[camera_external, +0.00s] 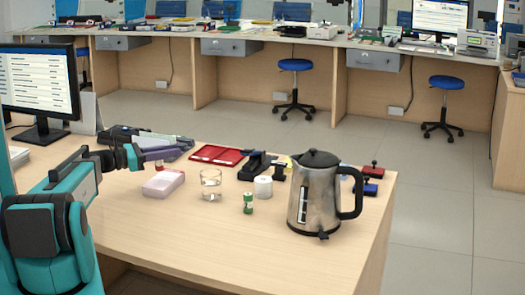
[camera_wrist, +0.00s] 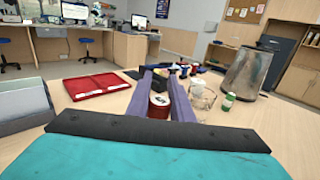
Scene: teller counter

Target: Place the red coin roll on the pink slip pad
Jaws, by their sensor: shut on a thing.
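The red coin roll (camera_wrist: 159,106) is upright between the two long purple-grey fingers of my gripper (camera_wrist: 166,90), which is shut on it. In the external view a small red part of the roll (camera_external: 160,165) shows below the fingers of my gripper (camera_external: 178,149). The pink slip pad (camera_external: 163,183) lies on the counter just below and in front of the roll. The roll looks to be above or just behind the pad; the exact gap cannot be told. I cannot make out the pad in the wrist view.
A glass (camera_external: 210,184), a green coin roll (camera_external: 248,203), a white paper roll (camera_external: 263,186) and a steel kettle (camera_external: 316,196) stand right of the pad. A red tray (camera_external: 216,154) lies behind. The counter (camera_external: 200,235) is clear in front.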

